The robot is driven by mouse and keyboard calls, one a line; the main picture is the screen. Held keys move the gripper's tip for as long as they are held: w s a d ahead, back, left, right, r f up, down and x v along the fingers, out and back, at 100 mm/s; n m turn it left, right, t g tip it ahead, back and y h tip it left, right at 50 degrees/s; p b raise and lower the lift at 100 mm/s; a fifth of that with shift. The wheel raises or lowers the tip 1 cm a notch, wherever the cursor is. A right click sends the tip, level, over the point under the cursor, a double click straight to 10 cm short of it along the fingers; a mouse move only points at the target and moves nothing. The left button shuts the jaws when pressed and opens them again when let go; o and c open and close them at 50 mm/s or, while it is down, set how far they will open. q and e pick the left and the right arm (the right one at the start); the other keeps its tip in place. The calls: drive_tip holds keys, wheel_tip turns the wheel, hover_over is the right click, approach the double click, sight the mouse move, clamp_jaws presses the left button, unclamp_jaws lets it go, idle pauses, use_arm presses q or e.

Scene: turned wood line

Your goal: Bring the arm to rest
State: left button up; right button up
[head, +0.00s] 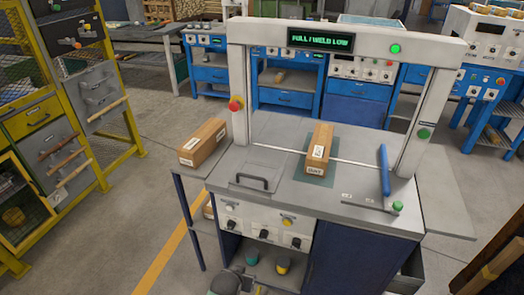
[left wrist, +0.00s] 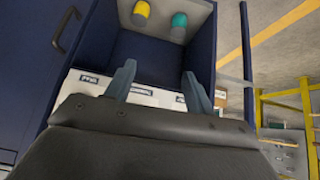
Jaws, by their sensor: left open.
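My left gripper (left wrist: 158,70) shows in the left wrist view with its two blue-grey fingers spread apart and nothing between them. It is in front of the workstation's open shelf bay (left wrist: 152,55) and the white control panel. In the head view, a dark grey part at the bottom edge, in front of the same bay, looks like my left arm; its fingers cannot be made out there. My right gripper is in neither view.
A grey-topped workstation (head: 262,212) with a white frame holds a brown block (head: 320,142). Another brown block (head: 203,143) lies on the side table at left. A yellow rack (head: 107,88) stands far left. Open floor (head: 135,200) lies between rack and workstation.

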use_arm(q)
drive_tip(key=s+a+r+g, duration=0.1)
drive_tip(key=s+a+r, duration=0.2)
drive_tip(key=s, duration=0.3)
drive_tip(key=s+a+r+n+g+y, duration=0.1)
drive_tip(key=s+a+r+g, duration=0.15)
drive_tip(key=s, duration=0.35)
drive_tip(key=s+a+r+g, duration=0.1)
drive_tip(key=s+a+r, duration=0.15)
drive_tip(key=s, duration=0.25)
drive_tip(key=s+a+f+g, duration=0.1)
drive_tip(key=s, duration=0.8)
drive_tip(key=shift+f, duration=0.35)
drive_tip(key=shift+s+a, duration=0.1)
drive_tip(key=shift+a, duration=0.05)
idle(0.6)
